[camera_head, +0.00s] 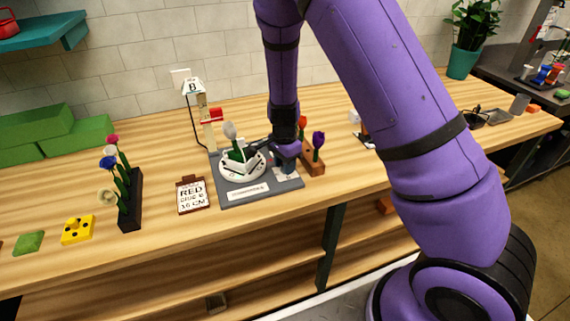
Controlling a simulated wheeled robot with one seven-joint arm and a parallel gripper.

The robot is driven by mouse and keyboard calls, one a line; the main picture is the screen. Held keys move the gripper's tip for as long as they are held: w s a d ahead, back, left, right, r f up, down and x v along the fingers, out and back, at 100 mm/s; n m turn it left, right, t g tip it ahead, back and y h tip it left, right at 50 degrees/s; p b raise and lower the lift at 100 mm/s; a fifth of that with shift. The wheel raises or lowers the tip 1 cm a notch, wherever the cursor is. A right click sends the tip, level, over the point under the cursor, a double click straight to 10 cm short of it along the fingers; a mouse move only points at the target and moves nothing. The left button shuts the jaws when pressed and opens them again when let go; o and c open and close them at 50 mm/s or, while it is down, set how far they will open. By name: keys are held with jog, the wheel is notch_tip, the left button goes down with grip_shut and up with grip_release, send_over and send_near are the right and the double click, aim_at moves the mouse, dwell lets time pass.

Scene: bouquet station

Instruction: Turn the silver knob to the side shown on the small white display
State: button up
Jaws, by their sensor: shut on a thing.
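The small white display (193,87) stands on a post at the back of the bench and shows a dark letter that looks like a B. A grey board (240,197) lies on the bench and carries a round white turntable (243,170) with a pale flower and green parts on it. My gripper (286,158) points down over the right part of the board, beside the turntable. It is shut, apparently on the silver knob, which is hidden behind the fingers. The knob's direction cannot be read.
A wooden block (314,168) with red and purple flowers stands close right of my gripper. A clipboard (191,194) reading RED lies left of the board. A black flower holder (131,205) and a yellow block (78,230) stand farther left. The front bench strip is clear.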

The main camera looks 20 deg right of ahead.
jog(key=m, duration=0.5)
jog(key=shift+m, duration=0.3)
dwell(0.4)
jog(key=o, duration=0.9)
jog(key=r, duration=1)
jog(key=shift+w+r, duration=0.2)
jog(key=shift+r, duration=0.2)
